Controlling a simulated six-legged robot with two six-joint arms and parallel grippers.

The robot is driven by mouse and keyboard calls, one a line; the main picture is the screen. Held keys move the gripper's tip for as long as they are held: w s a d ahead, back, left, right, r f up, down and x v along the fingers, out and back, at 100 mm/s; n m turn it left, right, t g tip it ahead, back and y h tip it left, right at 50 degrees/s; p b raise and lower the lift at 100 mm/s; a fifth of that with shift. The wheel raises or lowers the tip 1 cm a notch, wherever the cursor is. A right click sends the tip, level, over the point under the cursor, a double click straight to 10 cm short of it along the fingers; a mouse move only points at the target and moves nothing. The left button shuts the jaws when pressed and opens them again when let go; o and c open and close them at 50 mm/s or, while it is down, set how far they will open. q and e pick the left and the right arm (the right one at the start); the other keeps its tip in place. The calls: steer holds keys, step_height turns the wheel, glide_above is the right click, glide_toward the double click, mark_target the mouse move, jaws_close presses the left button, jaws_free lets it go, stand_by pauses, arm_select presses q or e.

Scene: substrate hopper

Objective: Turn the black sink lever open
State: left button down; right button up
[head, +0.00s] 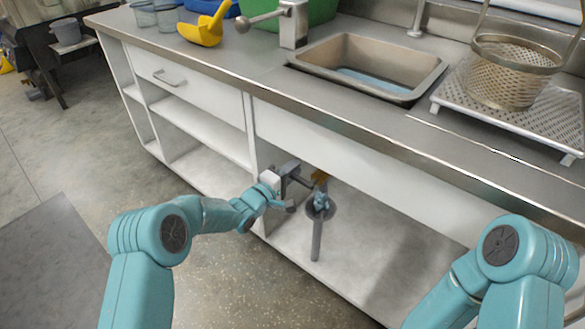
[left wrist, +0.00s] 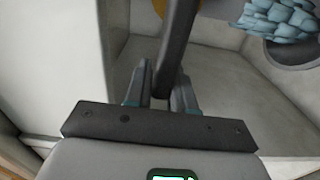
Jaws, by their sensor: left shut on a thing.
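The black lever (left wrist: 176,45) is a dark straight bar in the left wrist view, running up between the fingers of my left gripper (left wrist: 160,88). The fingers are shut on its near end. In the head view my left gripper (head: 292,182) reaches into the open cabinet under the sink (head: 370,66); the lever is too small there to tell clearly from the gripper. My right arm shows at the lower right of the head view, but its gripper is outside the picture.
A perforated tray (head: 520,123) with a wire basket (head: 505,88) sits on the counter.

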arm_select(q)
steer(key=shift+f+n, duration=0.2)
steer(key=shift+n, duration=0.1)
steer(key=c, duration=1)
jaws_free()
steer(key=shift+c, duration=0.2)
steer(key=p+v, duration=0.3)
steer(key=v, duration=1.3)
steer(key=shift+s+p, duration=0.2)
steer(key=shift+p, duration=0.15)
steer(key=shift+a, duration=0.1)
